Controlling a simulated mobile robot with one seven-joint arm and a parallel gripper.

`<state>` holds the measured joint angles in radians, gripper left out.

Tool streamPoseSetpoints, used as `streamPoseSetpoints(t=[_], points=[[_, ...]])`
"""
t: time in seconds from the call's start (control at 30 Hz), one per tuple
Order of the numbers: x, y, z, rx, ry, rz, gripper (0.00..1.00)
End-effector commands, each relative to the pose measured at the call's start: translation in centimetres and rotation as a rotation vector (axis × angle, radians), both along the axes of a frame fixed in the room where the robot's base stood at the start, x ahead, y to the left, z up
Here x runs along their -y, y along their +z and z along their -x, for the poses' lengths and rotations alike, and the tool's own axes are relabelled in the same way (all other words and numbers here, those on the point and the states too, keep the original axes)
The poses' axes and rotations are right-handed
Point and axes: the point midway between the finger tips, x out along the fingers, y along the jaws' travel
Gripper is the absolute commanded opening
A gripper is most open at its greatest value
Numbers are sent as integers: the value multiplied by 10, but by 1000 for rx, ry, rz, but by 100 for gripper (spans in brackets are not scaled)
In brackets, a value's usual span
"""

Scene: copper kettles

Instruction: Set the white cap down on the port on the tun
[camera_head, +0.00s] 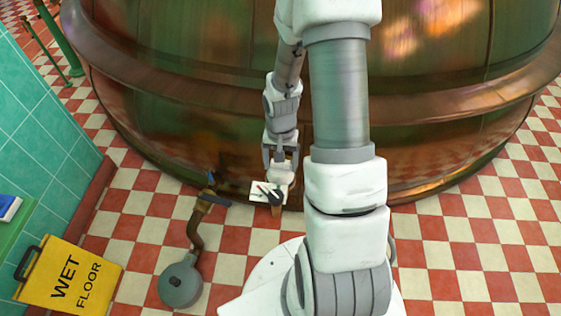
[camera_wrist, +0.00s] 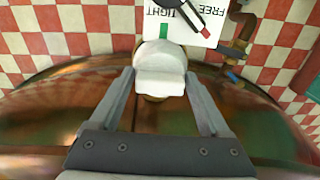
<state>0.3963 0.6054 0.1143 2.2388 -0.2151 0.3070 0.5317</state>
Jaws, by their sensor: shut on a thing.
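In the head view the cap (camera_head: 281,173) shows just below the fingertips, low at the front of the tun. My gripper (camera_head: 280,158) is shut on it, with one finger on each side; the gripper (camera_wrist: 160,73) also shows in the wrist view. The copper tun (camera_head: 180,130) is large and round. A brownish rounded edge (camera_wrist: 154,98) shows under the cap, perhaps the port; the cap hides most of it, and I cannot tell whether they touch.
A white plate (camera_wrist: 118,17) reading FREE and TIGHT, with a dark red-tipped lever (camera_wrist: 190,18), lies beside the cap. A brown pipe (camera_head: 196,229) with a grey round end (camera_head: 181,284) stands left. A yellow wet-floor sign (camera_head: 68,277) is further left. Checkered floor (camera_head: 470,245) is open at right.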

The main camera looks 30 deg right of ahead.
Motion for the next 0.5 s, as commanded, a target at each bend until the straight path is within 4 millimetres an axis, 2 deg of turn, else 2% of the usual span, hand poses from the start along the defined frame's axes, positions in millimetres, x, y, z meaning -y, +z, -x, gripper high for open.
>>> streamPoseSetpoints(t=[0.5], points=[[0, -9, 0, 0, -1, 0, 31]])
